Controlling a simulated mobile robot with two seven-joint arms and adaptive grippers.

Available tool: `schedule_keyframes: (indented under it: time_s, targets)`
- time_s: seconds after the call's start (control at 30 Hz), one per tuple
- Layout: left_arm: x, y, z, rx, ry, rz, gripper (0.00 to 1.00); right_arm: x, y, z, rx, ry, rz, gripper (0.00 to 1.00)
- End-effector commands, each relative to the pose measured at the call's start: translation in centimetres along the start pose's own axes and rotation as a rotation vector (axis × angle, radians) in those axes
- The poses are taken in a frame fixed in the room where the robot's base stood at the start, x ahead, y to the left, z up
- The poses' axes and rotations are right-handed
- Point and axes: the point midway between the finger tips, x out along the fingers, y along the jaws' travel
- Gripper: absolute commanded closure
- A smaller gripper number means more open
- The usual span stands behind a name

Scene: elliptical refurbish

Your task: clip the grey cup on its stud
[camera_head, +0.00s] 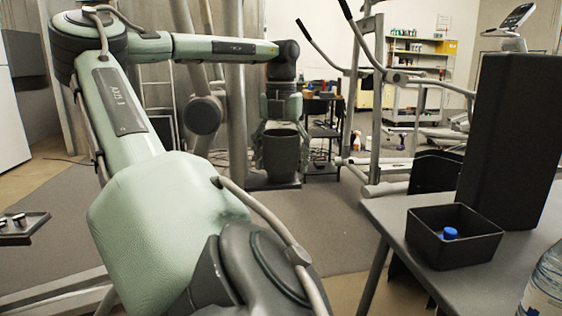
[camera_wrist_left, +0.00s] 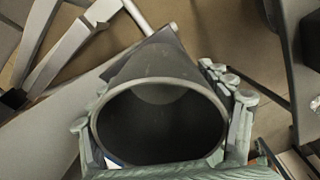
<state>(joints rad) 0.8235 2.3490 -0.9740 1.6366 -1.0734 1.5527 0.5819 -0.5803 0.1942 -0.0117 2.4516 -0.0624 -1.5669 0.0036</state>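The grey cup (camera_head: 280,160) is upright between the fingers of my left gripper (camera_head: 281,145), with its open mouth up toward the wrist. In the left wrist view the cup (camera_wrist_left: 160,125) shows its wide round mouth and dark, empty-looking inside. The left gripper (camera_wrist_left: 163,122) has its fingers against both sides of the cup. The cup's underside is hidden, and I cannot tell whether it touches anything below. I cannot make out the stud in either view. My right gripper is out of view.
Elliptical machine posts (camera_head: 236,90) stand close behind the left arm. Another machine frame (camera_head: 380,100) is right of the cup. A table (camera_head: 385,215) at right carries a black bin (camera_head: 425,245) with a blue-capped item, a black box (camera_head: 512,130) and a bottle (camera_head: 545,285). Grey floor lies between.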

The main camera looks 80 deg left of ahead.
Motion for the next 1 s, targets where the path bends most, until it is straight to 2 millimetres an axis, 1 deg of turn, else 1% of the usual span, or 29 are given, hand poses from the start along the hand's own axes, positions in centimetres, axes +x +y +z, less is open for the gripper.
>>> schedule_keyframes:
  time_s: [0.03, 0.07, 0.37, 0.47, 0.57, 0.9, 1.0]
  targets:
    - [0.0, 0.0, 0.0, 0.0, 0.0, 0.0, 0.11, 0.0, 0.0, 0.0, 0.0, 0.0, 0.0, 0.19]
    - [0.0, 0.0, 0.0, 0.0, 0.0, 0.0, 0.08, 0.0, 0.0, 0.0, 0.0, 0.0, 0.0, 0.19]
    - [-0.1, 0.0, 0.0, 0.0, -0.001, 0.0, 0.08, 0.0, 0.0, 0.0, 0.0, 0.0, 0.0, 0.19]
    - [-0.6, 0.1, 0.1, -0.001, -0.002, 0.001, 0.08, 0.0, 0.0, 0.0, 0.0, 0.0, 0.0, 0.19]
    - [-1.9, 0.1, 0.1, -0.003, -0.004, 0.001, 0.08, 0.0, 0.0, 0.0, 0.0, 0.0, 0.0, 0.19]
    - [-8.9, 0.0, 0.1, -0.002, -0.003, 0.001, 0.08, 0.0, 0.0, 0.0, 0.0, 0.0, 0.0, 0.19]
    - [-10.4, 0.1, 0.1, -0.003, -0.002, 0.002, 0.08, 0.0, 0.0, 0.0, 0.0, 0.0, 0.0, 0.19]
